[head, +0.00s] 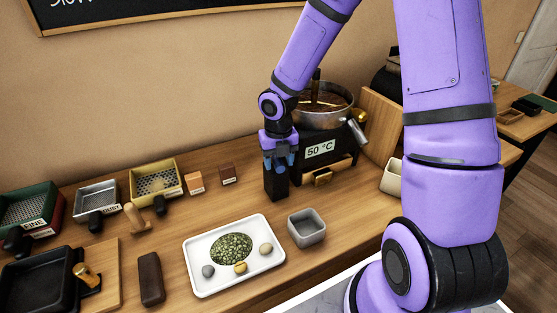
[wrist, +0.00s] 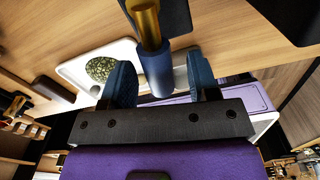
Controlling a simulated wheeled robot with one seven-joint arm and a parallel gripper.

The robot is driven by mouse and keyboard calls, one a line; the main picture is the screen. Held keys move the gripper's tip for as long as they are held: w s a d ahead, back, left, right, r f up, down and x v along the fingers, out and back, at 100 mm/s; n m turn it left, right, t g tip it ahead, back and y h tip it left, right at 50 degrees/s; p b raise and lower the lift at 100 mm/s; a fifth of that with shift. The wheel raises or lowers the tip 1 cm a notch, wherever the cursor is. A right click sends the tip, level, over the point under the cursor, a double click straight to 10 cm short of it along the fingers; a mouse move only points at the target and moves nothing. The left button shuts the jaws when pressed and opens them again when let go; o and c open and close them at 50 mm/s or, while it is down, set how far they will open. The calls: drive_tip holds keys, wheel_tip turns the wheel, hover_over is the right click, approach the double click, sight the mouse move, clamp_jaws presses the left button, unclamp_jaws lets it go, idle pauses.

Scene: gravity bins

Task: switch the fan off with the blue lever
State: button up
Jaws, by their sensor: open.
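In the wrist view, the blue lever (wrist: 154,72) is a brass rod with a blue grip, and the grip lies between my two blue fingers. My gripper (wrist: 160,82) is open, with a visible gap on each side of the lever. In the head view, my gripper (head: 278,163) points down at the top of a black box (head: 276,187). There the lever cannot be told apart from my blue fingers. I cannot see the fan itself or its state.
A black machine with a 50 °C display (head: 320,149) and a metal pan (head: 330,116) stands just right of my gripper. In front are a grey cup (head: 306,227) and a white tray (head: 205,286) with a green pile and small stones. Labelled sieve boxes (head: 153,182) stand left.

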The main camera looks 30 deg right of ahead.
sight(279, 160)
wheel_tip(279, 160, up, 11)
drive_tip(key=shift+f, duration=0.15)
idle(0.4)
drive_tip(key=s+d+r+m+t, duration=0.1)
drive_tip(key=s+r+m+t, duration=0.1)
drive_tip(key=s+r+m, duration=0.7)
drive_tip(key=s+d+r+m+t, duration=0.1)
drive_tip(key=s+r+m+t, duration=0.2)
drive_tip(key=s+r+m, duration=0.7)
drive_tip(key=shift+s+d+r+m, duration=0.25)
drive_tip(key=shift+s+m, duration=2.15)
drive_tip(key=shift+m, duration=5.1)
